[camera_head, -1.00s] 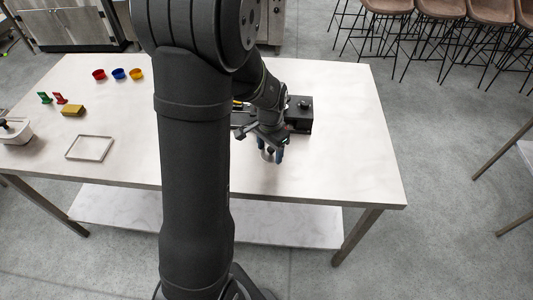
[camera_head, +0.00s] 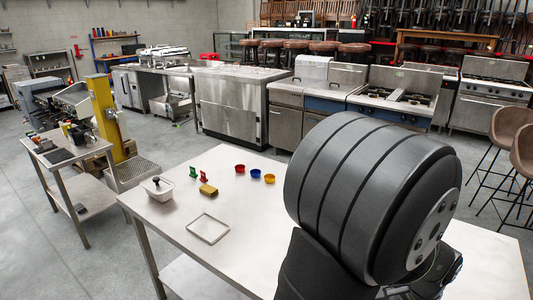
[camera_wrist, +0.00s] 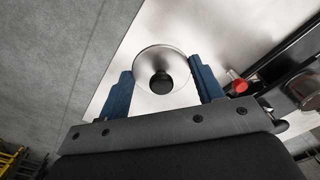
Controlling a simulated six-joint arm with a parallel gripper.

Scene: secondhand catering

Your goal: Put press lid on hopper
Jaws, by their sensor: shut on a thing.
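In the wrist view, the press lid, a round silver disc with a black knob (camera_wrist: 161,82), sits between the two blue fingers of my gripper (camera_wrist: 160,64). My gripper is shut on it. A dark machine with round metal parts (camera_wrist: 306,90) lies to the right of the gripper in the wrist view; I cannot tell whether it carries the hopper. In the head view my own arm covers the right part of the table, so gripper and lid are hidden there.
A red knob (camera_wrist: 240,86) is right of my gripper.

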